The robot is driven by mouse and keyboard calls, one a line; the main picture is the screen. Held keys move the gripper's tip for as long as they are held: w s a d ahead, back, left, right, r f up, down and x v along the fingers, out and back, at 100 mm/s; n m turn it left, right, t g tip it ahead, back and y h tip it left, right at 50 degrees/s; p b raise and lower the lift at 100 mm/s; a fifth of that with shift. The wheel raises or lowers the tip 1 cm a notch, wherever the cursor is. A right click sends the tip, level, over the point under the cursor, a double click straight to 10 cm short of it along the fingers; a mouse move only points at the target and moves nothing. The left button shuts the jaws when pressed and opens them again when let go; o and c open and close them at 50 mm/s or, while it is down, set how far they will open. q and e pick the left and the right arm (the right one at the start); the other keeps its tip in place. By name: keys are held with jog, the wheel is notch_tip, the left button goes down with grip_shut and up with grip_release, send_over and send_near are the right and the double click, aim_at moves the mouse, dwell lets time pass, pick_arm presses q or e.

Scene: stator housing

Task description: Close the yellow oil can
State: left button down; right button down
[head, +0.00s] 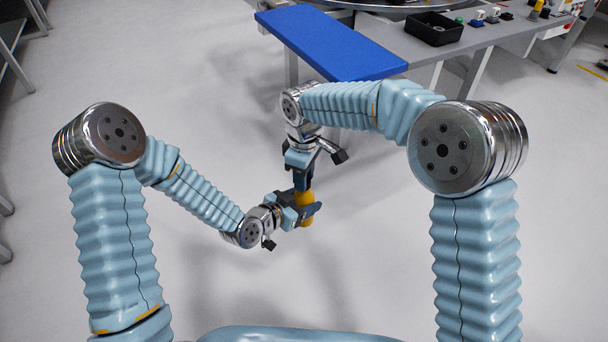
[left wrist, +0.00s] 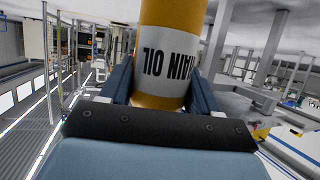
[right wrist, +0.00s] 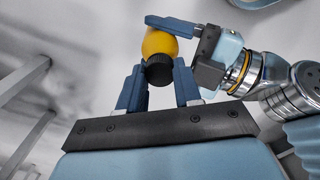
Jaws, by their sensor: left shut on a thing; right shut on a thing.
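The yellow oil can (head: 308,221) is held in the air in front of me, between my two grippers. My left gripper (head: 304,212) is shut around its body. In the left wrist view the can (left wrist: 165,60) stands between the fingers, with a white label and black lettering that includes "OIL". In the right wrist view the can's rounded yellow end (right wrist: 160,44) carries a black ribbed cap (right wrist: 158,73). My right gripper (right wrist: 160,80) is shut with its fingers on either side of this cap. The cap's seating on the can is partly hidden by the fingers.
A grey workbench with a blue mat (head: 335,45) stands beyond the arms at the top. A black bin (head: 433,28) and several small parts sit on its right side. The floor under and around my grippers is clear.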

jog(key=m, duration=0.8)
jog(key=c, duration=0.7)
grip_release()
jog(key=shift+r, duration=0.1)
notch_tip(320, 180, up, 12)
jog(key=shift+f, duration=0.2)
